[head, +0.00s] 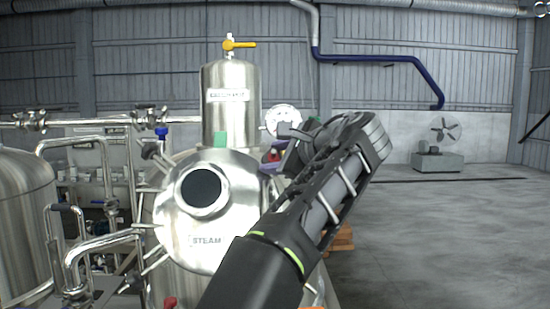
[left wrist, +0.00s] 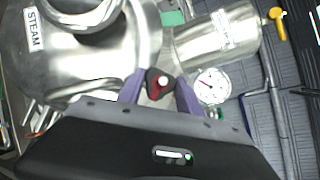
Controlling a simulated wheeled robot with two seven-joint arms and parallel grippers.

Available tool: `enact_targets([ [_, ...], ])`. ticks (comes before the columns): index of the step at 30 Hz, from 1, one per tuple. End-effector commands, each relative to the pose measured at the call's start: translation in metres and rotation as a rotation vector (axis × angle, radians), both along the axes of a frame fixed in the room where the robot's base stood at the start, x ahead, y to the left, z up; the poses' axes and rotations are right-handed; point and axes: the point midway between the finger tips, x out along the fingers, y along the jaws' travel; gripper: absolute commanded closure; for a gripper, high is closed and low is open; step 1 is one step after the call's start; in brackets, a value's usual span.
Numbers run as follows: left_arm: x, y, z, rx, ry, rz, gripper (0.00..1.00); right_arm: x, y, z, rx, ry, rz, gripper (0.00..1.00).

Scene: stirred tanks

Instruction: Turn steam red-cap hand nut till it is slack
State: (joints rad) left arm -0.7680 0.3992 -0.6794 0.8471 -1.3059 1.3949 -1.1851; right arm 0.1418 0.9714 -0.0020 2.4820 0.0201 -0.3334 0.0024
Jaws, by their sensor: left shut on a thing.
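The steam tank (head: 180,238) is a shiny steel vessel with a STEAM label and a round dark port on its lid. The red-cap hand nut (head: 271,155) is at the lid's upper right edge, mostly hidden by my left gripper (head: 274,166). In the left wrist view the nut (left wrist: 155,88) is a dark three-lobed knob with red on its side and a pale stud end in the middle. The purple fingers of my left gripper (left wrist: 160,92) are shut on it from both sides. How tight the nut is cannot be told. My right gripper is not in view.
A steel cylinder (head: 230,115) with a yellow valve handle (head: 240,44) rises behind the lid. Pipes and another tank (head: 22,215) crowd the left. Floor at right is open.

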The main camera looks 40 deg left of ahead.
Motion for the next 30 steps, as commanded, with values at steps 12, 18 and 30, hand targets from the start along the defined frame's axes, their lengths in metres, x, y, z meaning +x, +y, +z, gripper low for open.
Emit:
enact_targets([
  [12, 0.0014, -0.0004, 0.0020, -0.094, -0.077, 0.077, 0.98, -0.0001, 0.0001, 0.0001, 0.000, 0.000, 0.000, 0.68],
  [18, 0.0014, 0.0004, 0.0013, -0.108, -0.084, 0.084, 0.98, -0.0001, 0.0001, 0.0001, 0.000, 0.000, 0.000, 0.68],
  [30, 0.0013, 0.0008, 0.0007, -0.109, -0.082, 0.085, 0.50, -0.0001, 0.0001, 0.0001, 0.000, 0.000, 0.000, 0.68],
])
